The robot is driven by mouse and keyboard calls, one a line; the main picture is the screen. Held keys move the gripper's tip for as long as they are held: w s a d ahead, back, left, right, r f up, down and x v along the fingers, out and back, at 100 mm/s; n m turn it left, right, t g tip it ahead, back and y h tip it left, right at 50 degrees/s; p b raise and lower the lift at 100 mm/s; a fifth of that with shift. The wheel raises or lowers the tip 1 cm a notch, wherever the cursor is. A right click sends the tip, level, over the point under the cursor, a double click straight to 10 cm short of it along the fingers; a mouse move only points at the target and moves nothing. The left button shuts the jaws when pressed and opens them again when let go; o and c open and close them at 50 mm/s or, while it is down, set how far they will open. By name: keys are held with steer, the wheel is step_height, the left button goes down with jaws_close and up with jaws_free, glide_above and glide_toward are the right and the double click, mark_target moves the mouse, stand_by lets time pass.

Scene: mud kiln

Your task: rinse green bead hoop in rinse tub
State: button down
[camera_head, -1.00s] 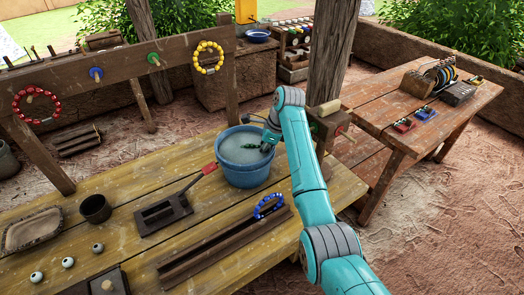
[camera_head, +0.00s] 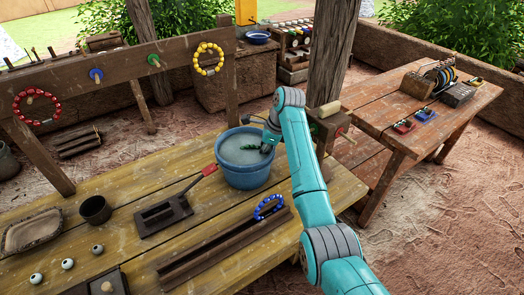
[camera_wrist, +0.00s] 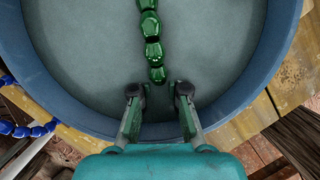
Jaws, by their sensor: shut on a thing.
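The green bead hoop (camera_wrist: 150,28) shows edge-on in the wrist view, its near end between the fingertips of my gripper (camera_wrist: 159,92). My gripper is shut on it. In the head view a small part of the green hoop (camera_head: 267,148) shows at the right side of the blue rinse tub's opening; my arm hides part of it. The rinse tub (camera_head: 243,178) stands on the wooden table, filled with grey-green water, and its rim (camera_wrist: 45,70) also surrounds the hoop in the wrist view. I cannot tell how deep the hoop sits in the water.
A blue bead hoop (camera_head: 269,207) leans on a slotted wooden rack (camera_head: 225,248) in front of the tub. Red (camera_head: 37,107) and yellow (camera_head: 208,59) hoops hang on the peg rail. A wooden post (camera_head: 333,60) stands behind.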

steer(key=shift+f, duration=0.1)
stand_by(1.8)
step_height(320, 180, up, 13)
stand_by(1.5)
